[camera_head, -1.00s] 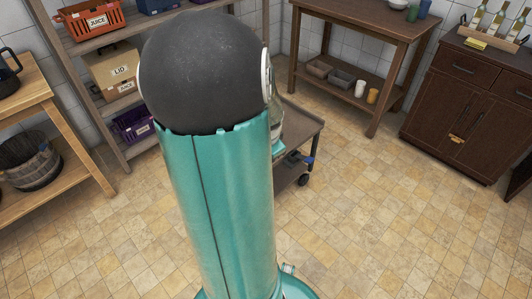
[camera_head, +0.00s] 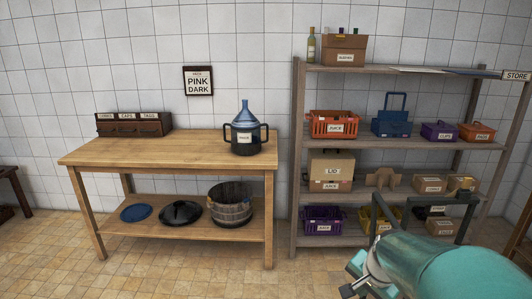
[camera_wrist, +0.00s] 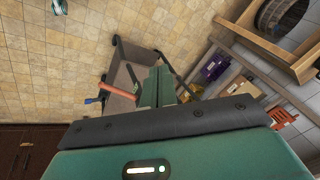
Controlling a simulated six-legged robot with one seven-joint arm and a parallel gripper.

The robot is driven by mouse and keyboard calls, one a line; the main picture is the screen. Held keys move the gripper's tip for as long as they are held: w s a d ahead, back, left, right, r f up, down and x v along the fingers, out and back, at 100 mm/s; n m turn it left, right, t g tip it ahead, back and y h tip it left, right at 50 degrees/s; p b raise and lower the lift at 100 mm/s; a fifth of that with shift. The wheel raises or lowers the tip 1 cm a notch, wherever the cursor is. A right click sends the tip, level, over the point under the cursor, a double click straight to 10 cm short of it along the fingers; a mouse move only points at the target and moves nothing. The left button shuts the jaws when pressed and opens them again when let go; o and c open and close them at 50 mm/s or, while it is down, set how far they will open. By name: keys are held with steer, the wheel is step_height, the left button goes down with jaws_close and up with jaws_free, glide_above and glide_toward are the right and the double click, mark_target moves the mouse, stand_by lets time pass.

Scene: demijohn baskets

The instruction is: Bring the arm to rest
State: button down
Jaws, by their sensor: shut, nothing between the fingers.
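My gripper (camera_wrist: 158,86) shows in the wrist view as grey-green fingers past the dark edge of my wrist. They are shut with nothing between them. Behind them is a grey cart (camera_wrist: 118,72) on the tiled floor, partly hidden by my gripper and wrist.
A wooden table (camera_head: 165,147) stands at left, bearing a dark pot (camera_head: 245,139) with a blue demijohn-like vessel. A shelf rack (camera_head: 298,150) with crates and boxes stands at right. The front left floor (camera_head: 60,265) is clear.

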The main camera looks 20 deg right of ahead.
steer(key=a+r+n, duration=0.3)
steer(key=a+n, duration=0.2)
steer(key=a, duration=0.3)
steer(key=s+a+r+n+t+y, duration=0.1)
steer(key=a+r+n, duration=0.2)
steer(key=a, duration=0.6)
steer(key=a+r+n, duration=0.3)
steer(key=a+n, duration=0.4)
steer(key=a, duration=0.2)
steer(key=shift+s+a+r+t+y, duration=0.15)
steer(key=shift+s+r+t+y, duration=0.15)
steer(key=shift+r+y, duration=0.1)
